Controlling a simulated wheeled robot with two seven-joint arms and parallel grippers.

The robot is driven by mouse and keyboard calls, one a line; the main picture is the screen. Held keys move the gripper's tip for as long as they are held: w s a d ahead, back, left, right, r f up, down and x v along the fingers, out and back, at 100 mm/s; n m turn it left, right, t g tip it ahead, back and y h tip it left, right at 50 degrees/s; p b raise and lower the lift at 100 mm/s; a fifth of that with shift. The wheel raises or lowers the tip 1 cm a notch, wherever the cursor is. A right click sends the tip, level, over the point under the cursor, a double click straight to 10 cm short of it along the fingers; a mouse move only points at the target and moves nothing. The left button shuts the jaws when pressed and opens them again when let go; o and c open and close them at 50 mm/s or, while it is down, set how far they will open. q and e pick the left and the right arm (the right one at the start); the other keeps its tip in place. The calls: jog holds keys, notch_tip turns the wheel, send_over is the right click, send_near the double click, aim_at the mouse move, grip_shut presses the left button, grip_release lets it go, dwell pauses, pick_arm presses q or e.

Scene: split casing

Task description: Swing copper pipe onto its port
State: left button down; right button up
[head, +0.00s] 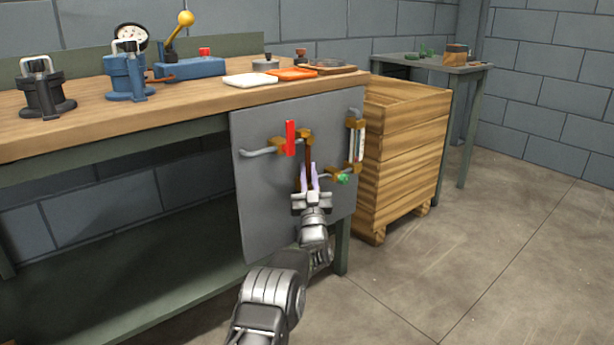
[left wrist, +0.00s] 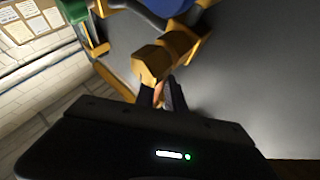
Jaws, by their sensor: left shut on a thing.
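The copper pipe (head: 308,154) hangs down from a brass fitting (head: 305,136) on the grey panel (head: 265,200). My left gripper (head: 309,176) is shut on its lower end. In the left wrist view, the dark fingertips (left wrist: 164,97) close around a small copper-coloured piece (left wrist: 158,92), just below a brass hex fitting (left wrist: 152,64). A brass valve with a green handle (head: 343,178) sits to the right of the fingers, apart from the pipe. Which fitting is the port, I cannot tell. My right gripper is not in view.
A red lever (head: 290,138) stands left of the pipe, and a gauge tube (head: 360,143) stands right. The workbench top (head: 190,98) overhangs the panel. A wooden crate (head: 405,150) stands close to its right. Floor in front is clear.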

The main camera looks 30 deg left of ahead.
pick_arm(q)
jog(key=shift+w+r+y, duration=0.1)
jog(key=shift+y, duration=0.2)
jog(key=c, duration=1.4)
grip_release()
jog(key=shift+w, duration=0.1)
jog(key=shift+d, duration=0.1)
jog(key=shift+s+d+f+p, duration=0.3)
jog(key=shift+s+f+p, duration=0.1)
jog(key=shift+s+p, duration=0.1)
jog(key=v, duration=0.6)
jog(key=shift+b, duration=0.3)
jog(key=shift+s+d+f, duration=0.1)
jog(key=shift+d+f, duration=0.05)
